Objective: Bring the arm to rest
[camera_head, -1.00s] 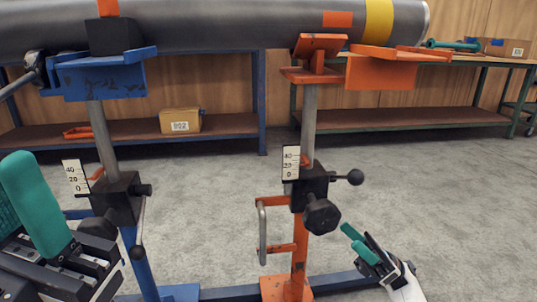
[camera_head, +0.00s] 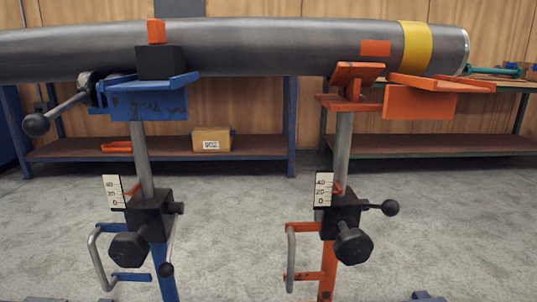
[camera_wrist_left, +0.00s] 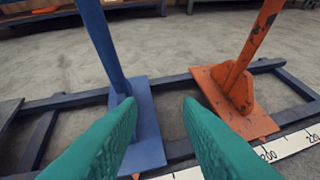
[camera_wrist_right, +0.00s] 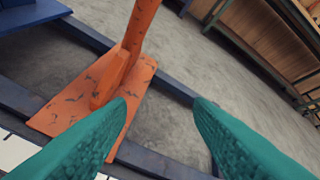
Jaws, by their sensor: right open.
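My left gripper (camera_wrist_left: 158,105) shows in the left wrist view, its two teal fingers apart with nothing between them. It points down at the feet of a blue stand (camera_wrist_left: 145,120) and an orange stand (camera_wrist_left: 225,90), touching neither. My right gripper (camera_wrist_right: 160,103) is open and empty in the right wrist view. It points toward the floor beside the orange stand's foot (camera_wrist_right: 75,110). In the head view only a small dark piece at the bottom edge may be my right gripper; my left gripper cannot be made out there.
A long grey pipe (camera_head: 270,48) with a yellow band (camera_head: 414,48) rests across the blue stand (camera_head: 150,105) and orange stand (camera_head: 420,102). Their clamp handles stick out toward me. Workbenches (camera_head: 80,150) line the wooden wall. A low dark floor frame (camera_wrist_left: 60,110) joins the stands. Grey floor is open around.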

